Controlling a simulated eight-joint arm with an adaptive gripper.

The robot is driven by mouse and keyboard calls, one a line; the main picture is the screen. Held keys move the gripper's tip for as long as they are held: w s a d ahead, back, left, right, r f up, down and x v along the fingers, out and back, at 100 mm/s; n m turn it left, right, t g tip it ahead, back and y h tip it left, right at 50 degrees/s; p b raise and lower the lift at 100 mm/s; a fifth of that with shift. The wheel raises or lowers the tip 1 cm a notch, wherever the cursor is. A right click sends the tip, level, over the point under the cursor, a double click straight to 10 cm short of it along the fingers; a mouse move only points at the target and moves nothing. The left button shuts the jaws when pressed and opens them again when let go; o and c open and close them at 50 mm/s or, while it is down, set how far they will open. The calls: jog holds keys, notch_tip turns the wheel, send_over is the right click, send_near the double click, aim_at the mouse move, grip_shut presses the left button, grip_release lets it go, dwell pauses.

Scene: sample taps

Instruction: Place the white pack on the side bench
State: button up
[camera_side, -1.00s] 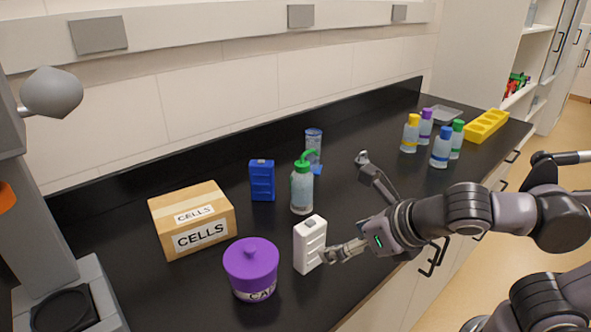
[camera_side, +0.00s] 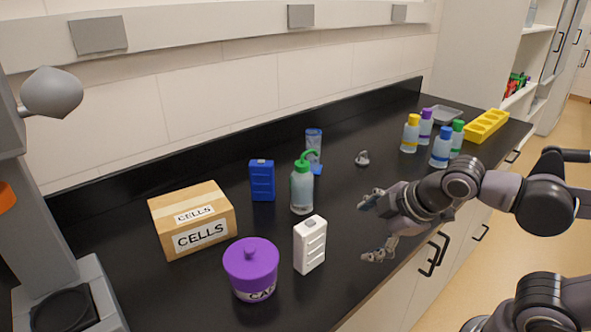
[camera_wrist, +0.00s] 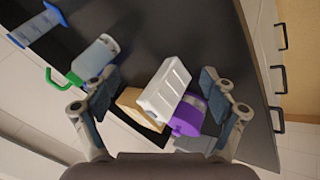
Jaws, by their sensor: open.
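The white pack (camera_side: 310,245) stands upright on the black bench top, near its front edge, just right of the purple tub. In the wrist view the white pack (camera_wrist: 163,90) shows between my two fingers, some way beyond them. My gripper (camera_side: 374,228) is open and empty, to the right of the pack and apart from it. In the wrist view my gripper (camera_wrist: 160,100) has its fingers spread wide. Which surface is the side bench I cannot tell.
A purple tub (camera_side: 251,270), a CELLS box (camera_side: 193,222), a blue pack (camera_side: 262,180) and a green-topped wash bottle (camera_side: 302,188) stand around the white pack. Several capped bottles (camera_side: 440,148) and a yellow rack (camera_side: 487,126) are at the right. A small grey object (camera_side: 362,158) lies mid-bench.

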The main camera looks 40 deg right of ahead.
jog(key=d+m, duration=0.1)
jog(key=m, duration=0.2)
jog(key=d+m, duration=0.1)
jog(key=m, duration=0.6)
jog(key=shift+w+d+f+m, duration=0.25)
jog(key=shift+d+m, duration=0.05)
jog(key=shift+d, duration=0.1)
